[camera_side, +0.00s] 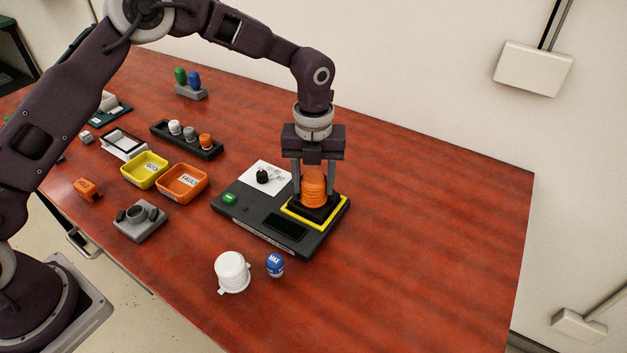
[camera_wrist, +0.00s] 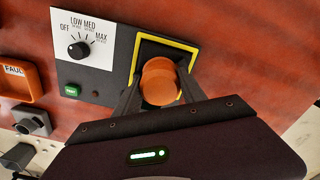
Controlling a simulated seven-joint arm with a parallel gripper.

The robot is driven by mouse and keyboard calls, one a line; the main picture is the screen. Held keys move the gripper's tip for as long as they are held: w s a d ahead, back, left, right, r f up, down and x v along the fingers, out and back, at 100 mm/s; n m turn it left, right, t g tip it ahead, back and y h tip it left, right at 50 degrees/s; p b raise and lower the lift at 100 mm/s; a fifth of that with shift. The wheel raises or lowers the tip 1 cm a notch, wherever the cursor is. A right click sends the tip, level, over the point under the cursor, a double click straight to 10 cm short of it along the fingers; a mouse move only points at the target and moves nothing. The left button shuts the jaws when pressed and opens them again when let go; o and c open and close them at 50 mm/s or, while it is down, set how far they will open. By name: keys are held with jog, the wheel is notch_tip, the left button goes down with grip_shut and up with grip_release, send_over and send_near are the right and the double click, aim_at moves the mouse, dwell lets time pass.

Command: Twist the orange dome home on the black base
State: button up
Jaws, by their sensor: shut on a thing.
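The orange dome (camera_side: 314,187) stands on the black base (camera_side: 308,214), which sits inside a yellow square outline on the dark test unit. My gripper (camera_side: 313,184) points straight down with one finger on each side of the dome and is shut on it. In the wrist view the dome (camera_wrist: 160,80) shows between my two fingers, over the black base (camera_wrist: 150,50) in its yellow frame. The dome looks upright. The seam between dome and base is too small to judge.
The test unit (camera_side: 262,238) carries a black knob (camera_side: 262,175) and a green button (camera_side: 230,198). A white ribbed dome (camera_side: 232,271) and a blue-topped piece (camera_side: 275,264) stand in front. Orange (camera_side: 182,182) and yellow (camera_side: 145,170) bins lie left. The table's right side is clear.

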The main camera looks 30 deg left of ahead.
jog(key=shift+m, duration=1)
jog(key=o, duration=1.2)
jog(key=shift+o, duration=0.6)
jog(key=shift+o, duration=1.2)
notch_tip(320, 180, up, 5)
jog(key=shift+f, duration=0.1)
jog(key=shift+r, duration=0.6)
